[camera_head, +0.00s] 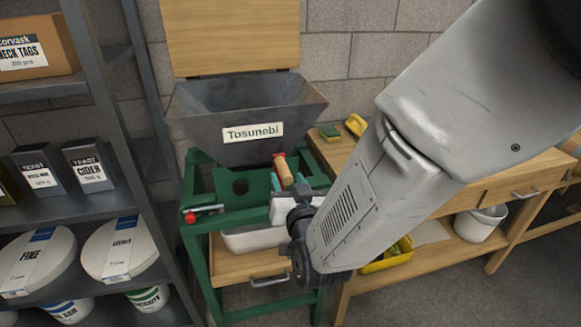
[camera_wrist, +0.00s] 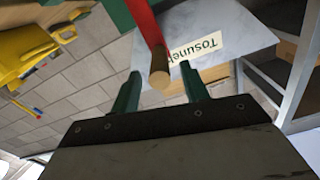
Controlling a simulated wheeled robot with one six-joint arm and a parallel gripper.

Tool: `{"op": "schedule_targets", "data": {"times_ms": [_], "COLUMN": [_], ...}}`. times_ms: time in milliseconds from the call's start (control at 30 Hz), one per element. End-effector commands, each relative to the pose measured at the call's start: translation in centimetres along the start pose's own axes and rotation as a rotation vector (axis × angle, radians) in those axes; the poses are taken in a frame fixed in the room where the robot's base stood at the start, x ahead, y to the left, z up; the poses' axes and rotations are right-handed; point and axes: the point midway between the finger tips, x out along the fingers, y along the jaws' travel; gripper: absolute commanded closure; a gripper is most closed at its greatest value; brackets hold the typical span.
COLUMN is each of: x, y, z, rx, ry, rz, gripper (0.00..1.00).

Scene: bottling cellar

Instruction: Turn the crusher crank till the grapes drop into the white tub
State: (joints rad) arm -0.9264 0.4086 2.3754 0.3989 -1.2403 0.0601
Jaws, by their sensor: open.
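The crusher has a grey hopper (camera_head: 247,118) labelled "Tosunebi" on a green frame (camera_head: 203,275). I see no grapes in the visible part of the hopper. The crank's wooden handle (camera_head: 283,172) shows at the front right; in the wrist view the handle (camera_wrist: 160,81) ends a red crank arm (camera_wrist: 145,22). My gripper (camera_wrist: 159,69) is open, with one green finger on each side of the handle and gaps visible. In the head view my gripper (camera_head: 287,184) is partly hidden by my wrist. The white tub (camera_head: 250,241) sits under the crusher, its right part and contents hidden.
A red knob (camera_head: 190,217) sticks out at the frame's left. A metal shelf (camera_head: 75,203) with boxes and pails stands close on the left.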

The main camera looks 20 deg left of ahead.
Motion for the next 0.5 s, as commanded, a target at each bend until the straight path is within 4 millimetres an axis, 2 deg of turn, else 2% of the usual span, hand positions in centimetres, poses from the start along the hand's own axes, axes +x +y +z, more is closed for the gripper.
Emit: {"op": "schedule_targets", "data": {"times_ms": [200,500], "x": [3.1,4.2], "y": [0.1,0.1], "z": [0.0,0.0], "rx": [0.0,0.0], "ry": [0.0,-0.001], "rz": [0.001,0.0], "gripper": [0.55,0.55]}}
